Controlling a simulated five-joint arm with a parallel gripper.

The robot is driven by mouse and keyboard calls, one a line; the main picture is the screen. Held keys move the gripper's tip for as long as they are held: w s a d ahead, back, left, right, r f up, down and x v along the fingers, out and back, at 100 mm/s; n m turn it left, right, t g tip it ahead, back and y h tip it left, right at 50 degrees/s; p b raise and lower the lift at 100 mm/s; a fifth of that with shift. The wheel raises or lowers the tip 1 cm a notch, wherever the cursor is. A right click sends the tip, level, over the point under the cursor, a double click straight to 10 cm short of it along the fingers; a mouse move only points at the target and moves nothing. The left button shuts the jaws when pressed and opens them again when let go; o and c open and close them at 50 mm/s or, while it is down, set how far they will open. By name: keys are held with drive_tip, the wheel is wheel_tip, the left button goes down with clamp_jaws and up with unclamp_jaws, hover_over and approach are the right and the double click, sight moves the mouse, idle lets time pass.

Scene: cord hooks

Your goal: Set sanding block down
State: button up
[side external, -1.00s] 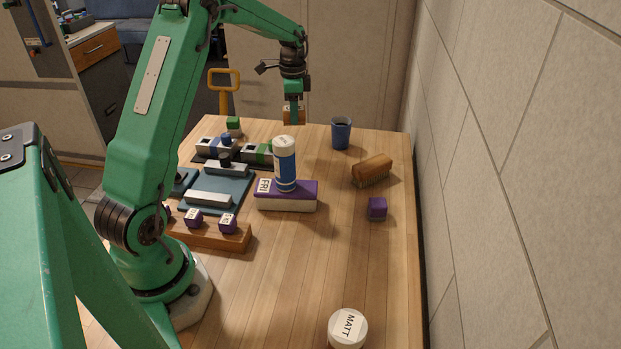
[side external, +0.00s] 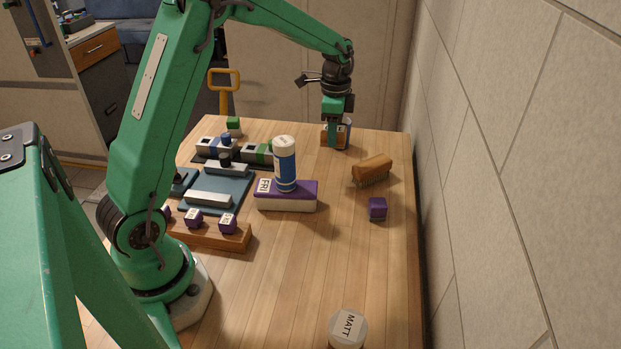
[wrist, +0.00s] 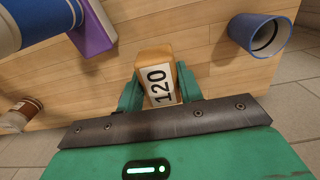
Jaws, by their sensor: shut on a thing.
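The sanding block (wrist: 160,62) is an orange-tan block with a white "120" label. In the wrist view it sits between the two green fingers of my gripper (wrist: 159,90), which is shut on it. In the side view my gripper (side external: 336,141) points down near the back right of the wooden table (side external: 310,270). The sanding block (side external: 327,136) shows only in part there, beside and behind the fingers. I cannot tell whether its underside touches the table.
The blue cup (wrist: 258,35) stands right of the block in the wrist view. In the side view my gripper mostly hides it. A brush (side external: 372,169) and purple cube (side external: 377,209) lie nearer. A blue-white cylinder (side external: 285,165) stands on a purple-topped block (side external: 287,200).

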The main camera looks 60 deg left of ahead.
drive_tip(key=s+d+m, duration=0.2)
drive_tip(key=s+d, duration=0.2)
drive_tip(key=d, duration=0.5)
drive_tip(key=s+d+m, duration=0.2)
drive_tip(key=s+d, duration=0.2)
drive_tip(key=d, duration=0.6)
drive_tip(key=s+d+m, duration=0.2)
drive_tip(key=s+d, duration=0.3)
drive_tip(key=d, duration=0.4)
drive_tip(key=s+d+m, duration=0.3)
drive_tip(key=s+d, duration=0.2)
drive_tip(key=s, duration=0.3)
drive_tip(key=shift+s+d+f, duration=0.15)
drive_tip(key=shift+s+d, duration=0.15)
drive_tip(key=shift+s, duration=0.05)
hover_over(364, 269)
wheel_tip(364, 269, down, 7)
drive_tip(key=shift+f, duration=2)
drive_tip(key=shift+f, duration=0.1)
drive_tip(key=o, duration=1)
drive_tip(key=shift+o, duration=0.2)
